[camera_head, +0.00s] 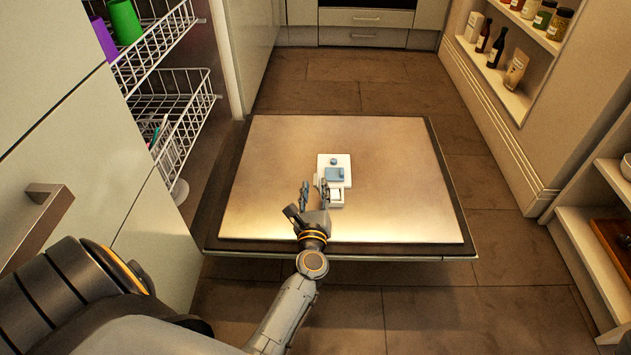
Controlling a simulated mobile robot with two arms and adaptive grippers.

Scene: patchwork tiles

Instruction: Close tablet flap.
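The dishwasher door (400,170) lies folded down flat, with its metal inner face up. A white dispenser panel (326,160) sits near its middle. A blue-grey flap (335,174) and a small round blue-grey knob (333,161) are on this panel. Just in front of the flap is a small white compartment (337,197), which looks uncovered. My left gripper (314,188) is over the door at the left of the compartment and flap. Its two fingers are apart with nothing seen between them. I cannot tell whether the right finger touches the dispenser. My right gripper is not in view.
White wire racks (175,110) stand in the dishwasher at the left, with a green cup (124,20) and a purple cup (104,38) on top. Shelves with bottles (497,47) and jars line the right wall. Tiled floor (430,315) surrounds the door.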

